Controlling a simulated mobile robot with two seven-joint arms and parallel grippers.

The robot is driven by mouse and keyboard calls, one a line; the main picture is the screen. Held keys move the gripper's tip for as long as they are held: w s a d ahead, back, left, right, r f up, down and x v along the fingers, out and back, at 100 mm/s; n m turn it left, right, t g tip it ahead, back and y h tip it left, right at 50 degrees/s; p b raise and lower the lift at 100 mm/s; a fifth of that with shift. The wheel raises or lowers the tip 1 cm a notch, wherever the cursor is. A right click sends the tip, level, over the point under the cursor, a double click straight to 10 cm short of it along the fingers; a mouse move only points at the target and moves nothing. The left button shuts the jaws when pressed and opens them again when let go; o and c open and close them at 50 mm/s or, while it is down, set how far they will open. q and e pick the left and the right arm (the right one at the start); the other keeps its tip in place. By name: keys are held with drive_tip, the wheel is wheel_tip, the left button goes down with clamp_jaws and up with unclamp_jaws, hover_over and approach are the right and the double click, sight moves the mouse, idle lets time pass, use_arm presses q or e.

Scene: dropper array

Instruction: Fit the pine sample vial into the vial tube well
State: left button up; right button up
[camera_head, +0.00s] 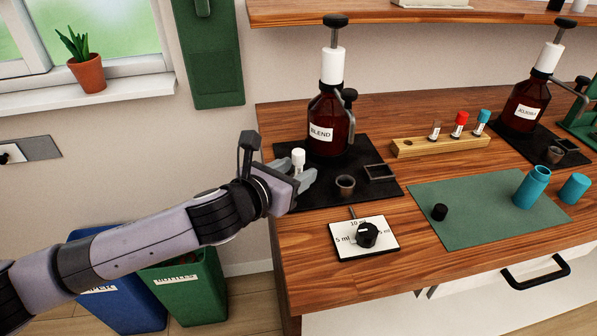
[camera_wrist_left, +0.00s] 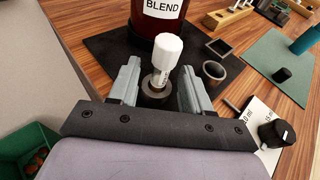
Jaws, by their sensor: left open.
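A small vial with a white cap (camera_wrist_left: 167,47), whose label I cannot read, stands in a dark round holder (camera_wrist_left: 157,94) on the black mat; it also shows in the head view (camera_head: 298,158). I take it for the pine sample vial and the holder for the tube well. My left gripper (camera_head: 305,175) is open, with one finger on each side of the vial, apparently apart from it; this shows in the wrist view (camera_wrist_left: 160,88). The vial's lower end is hidden inside the holder. My right gripper is not in view.
The BLEND bottle (camera_head: 328,122) stands close behind the vial. A dark cup (camera_head: 345,186) and square frame (camera_head: 379,172) sit to its right. A dial plate (camera_head: 364,241) lies in front. The green mat (camera_head: 470,195) has free room.

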use_arm(q)
drive_tip(key=shift+x, duration=0.85)
drive_tip(key=c, duration=0.8)
drive_tip(key=shift+c, duration=0.2)
drive_tip(key=shift+r, duration=0.15)
